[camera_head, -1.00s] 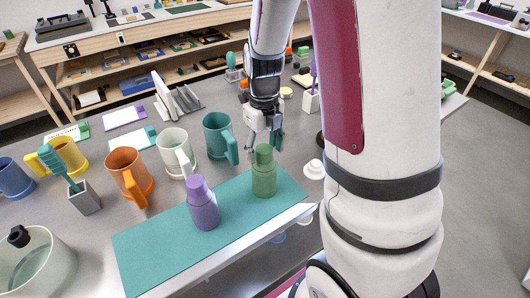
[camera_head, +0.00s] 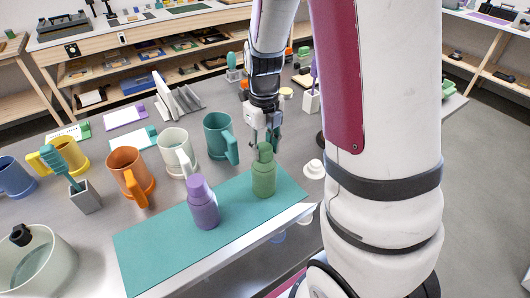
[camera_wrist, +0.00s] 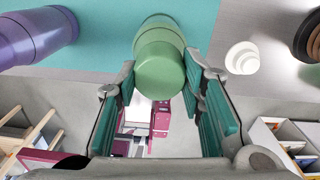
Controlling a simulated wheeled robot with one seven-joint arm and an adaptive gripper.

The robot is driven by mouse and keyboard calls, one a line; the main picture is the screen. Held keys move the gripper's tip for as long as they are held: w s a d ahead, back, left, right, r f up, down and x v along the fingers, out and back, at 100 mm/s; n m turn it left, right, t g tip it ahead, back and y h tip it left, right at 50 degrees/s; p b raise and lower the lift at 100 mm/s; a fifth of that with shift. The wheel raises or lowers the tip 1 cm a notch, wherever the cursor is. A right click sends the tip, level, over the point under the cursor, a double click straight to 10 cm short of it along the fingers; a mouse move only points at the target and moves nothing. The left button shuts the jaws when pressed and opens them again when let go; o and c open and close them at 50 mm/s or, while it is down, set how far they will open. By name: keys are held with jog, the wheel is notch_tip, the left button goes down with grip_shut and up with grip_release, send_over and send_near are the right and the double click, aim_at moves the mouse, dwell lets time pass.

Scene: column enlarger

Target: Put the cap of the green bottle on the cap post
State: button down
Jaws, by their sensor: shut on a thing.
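The green bottle (camera_head: 263,182) stands upright at the right end of the teal mat (camera_head: 160,243). Its green cap (camera_head: 264,152) is on top, and in the wrist view the cap (camera_wrist: 159,75) sits between the fingers. My gripper (camera_head: 266,138) is at the top of the bottle, shut on the cap; in the wrist view a finger of my gripper (camera_wrist: 160,72) lies on each side of it. A white stepped round piece (camera_head: 314,168), which looks like the cap post, stands on the table right of the bottle; the wrist view shows it too (camera_wrist: 242,58).
A purple bottle (camera_head: 203,205) stands left of the green one on the mat. Teal (camera_head: 216,135), white (camera_head: 174,150) and orange (camera_head: 127,172) mugs stand behind. The grey tabletop between the green bottle and the white piece is clear.

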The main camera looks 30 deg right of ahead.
jog(key=shift+r, duration=0.1)
jog(key=shift+r+p, duration=1.25)
jog(key=shift+r, duration=1.05)
jog(key=shift+s+d+m+b, duration=0.75)
jog(key=shift+s+d, duration=0.75)
jog(key=shift+d, duration=7.55)
jog(key=shift+f+b, duration=3.5)
jog(key=shift+f, duration=3.55)
jog(key=shift+f, duration=0.45)
